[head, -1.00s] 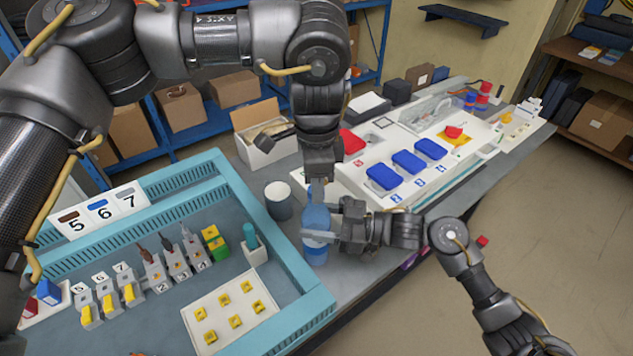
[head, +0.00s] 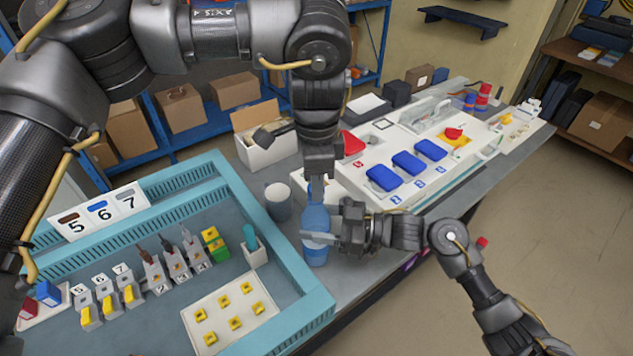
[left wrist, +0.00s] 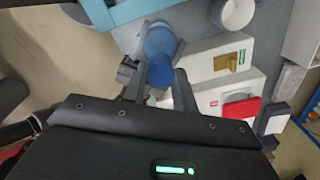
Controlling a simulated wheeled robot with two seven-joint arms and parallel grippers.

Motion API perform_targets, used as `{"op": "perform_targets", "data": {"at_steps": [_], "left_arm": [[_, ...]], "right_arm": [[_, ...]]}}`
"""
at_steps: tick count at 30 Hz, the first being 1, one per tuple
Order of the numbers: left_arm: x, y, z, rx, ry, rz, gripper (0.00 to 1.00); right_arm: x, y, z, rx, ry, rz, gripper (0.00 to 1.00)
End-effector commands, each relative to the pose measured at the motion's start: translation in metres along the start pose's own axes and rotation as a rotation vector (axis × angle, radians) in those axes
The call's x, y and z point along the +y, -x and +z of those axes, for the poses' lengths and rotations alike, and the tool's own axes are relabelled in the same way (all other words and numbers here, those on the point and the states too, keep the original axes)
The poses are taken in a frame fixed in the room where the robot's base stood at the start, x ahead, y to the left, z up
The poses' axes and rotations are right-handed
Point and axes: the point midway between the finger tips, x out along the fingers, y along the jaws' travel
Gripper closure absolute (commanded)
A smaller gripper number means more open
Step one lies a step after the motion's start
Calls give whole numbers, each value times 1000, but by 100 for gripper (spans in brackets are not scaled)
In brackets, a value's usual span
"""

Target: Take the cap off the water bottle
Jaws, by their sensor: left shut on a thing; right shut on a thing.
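The blue water bottle (head: 317,222) stands upright on the grey table, just outside the teal tray's right edge. My right gripper (head: 318,238) is shut around its body from the right. My left gripper (head: 317,188) points straight down above the bottle and is shut on the blue cap (head: 317,192) at the top. In the left wrist view the cap (left wrist: 160,72) sits between the two fingers, with the bottle (left wrist: 160,40) just beyond it. I cannot tell whether cap and bottle still touch.
A grey-white cup (head: 278,203) stands close left of the bottle. The teal tray (head: 318,305) holds sockets and blocks. A white panel with blue lids (head: 408,163) lies to the right. An open box (head: 268,150) stands behind.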

Motion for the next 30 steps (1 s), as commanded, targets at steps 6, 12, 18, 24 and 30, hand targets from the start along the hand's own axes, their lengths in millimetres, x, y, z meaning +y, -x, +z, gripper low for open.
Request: {"op": "perform_targets", "data": {"at_steps": [6,12,18,24,30], "left_arm": [[0,8,0,0,0,-1,100],[0,12,0,0,0,0,100],[0,12,0,0,0,0,100],[0,25,0,0,1,-3,100],[0,48,0,-1,0,-2,100]], "right_arm": [[0,0,1,-2,-1,0,100],[0,0,1,-1,-1,0,100],[0,0,1,-1,-1,0,100],[0,0,1,-2,-1,1,100],[0,0,1,-1,-1,1,100]]}}
